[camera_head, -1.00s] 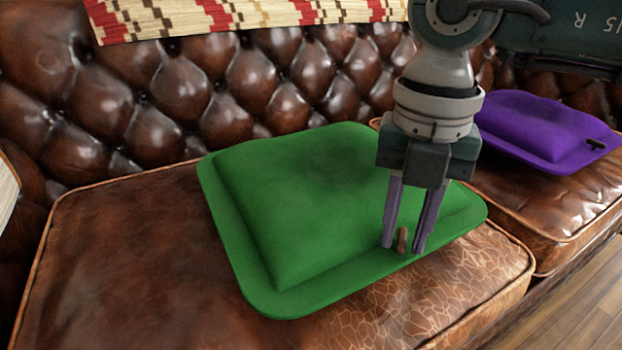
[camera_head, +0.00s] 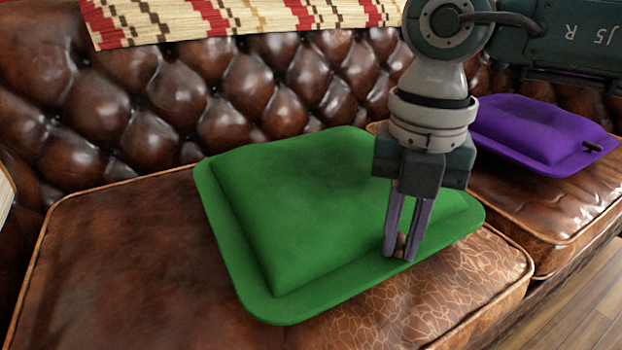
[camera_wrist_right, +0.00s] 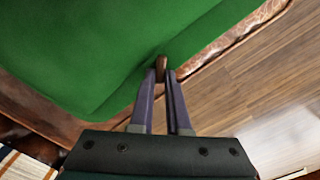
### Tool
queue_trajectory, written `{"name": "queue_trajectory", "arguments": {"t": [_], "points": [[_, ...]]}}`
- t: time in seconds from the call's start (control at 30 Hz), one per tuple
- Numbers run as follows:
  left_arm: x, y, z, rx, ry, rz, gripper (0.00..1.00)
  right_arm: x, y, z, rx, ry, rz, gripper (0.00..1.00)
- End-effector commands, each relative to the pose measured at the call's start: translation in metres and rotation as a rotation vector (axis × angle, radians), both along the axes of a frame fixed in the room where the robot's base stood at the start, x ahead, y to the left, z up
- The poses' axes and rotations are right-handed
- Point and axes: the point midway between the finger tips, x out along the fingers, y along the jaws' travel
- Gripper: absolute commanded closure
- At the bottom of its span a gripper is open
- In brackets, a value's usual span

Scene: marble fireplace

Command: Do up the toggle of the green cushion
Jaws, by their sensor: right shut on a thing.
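The green cushion (camera_head: 300,200) lies flat on the brown leather seat, and it fills the upper left of the right wrist view (camera_wrist_right: 90,40). Its small brown toggle (camera_head: 400,241) is at the cushion's front edge, on the flat rim. The toggle also shows in the right wrist view (camera_wrist_right: 161,64). My right gripper (camera_head: 399,254) points down over that rim and is shut on the toggle, whose lower part is mostly hidden between the fingertips. My left gripper is not in view.
A purple cushion (camera_head: 540,130) with a dark toggle (camera_head: 592,147) lies on the seat to the right. The tufted leather backrest (camera_head: 180,100) rises behind, with a patterned blanket (camera_head: 250,18) over it. The seat left of the green cushion (camera_head: 100,260) is clear.

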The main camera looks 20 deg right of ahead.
Motion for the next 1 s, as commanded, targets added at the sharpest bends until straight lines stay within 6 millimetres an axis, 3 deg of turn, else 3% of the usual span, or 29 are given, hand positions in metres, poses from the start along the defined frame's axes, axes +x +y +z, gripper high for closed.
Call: {"name": "queue_trajectory", "arguments": {"t": [0.37, 1.0], "points": [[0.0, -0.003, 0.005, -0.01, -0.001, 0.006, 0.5, 0.0, -0.001, 0.001, -0.001, 0.001, 0.087, 1.0], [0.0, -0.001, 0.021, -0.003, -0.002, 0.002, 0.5, -0.002, -0.005, 0.001, -0.002, 0.001, 0.598, 1.0]]}}
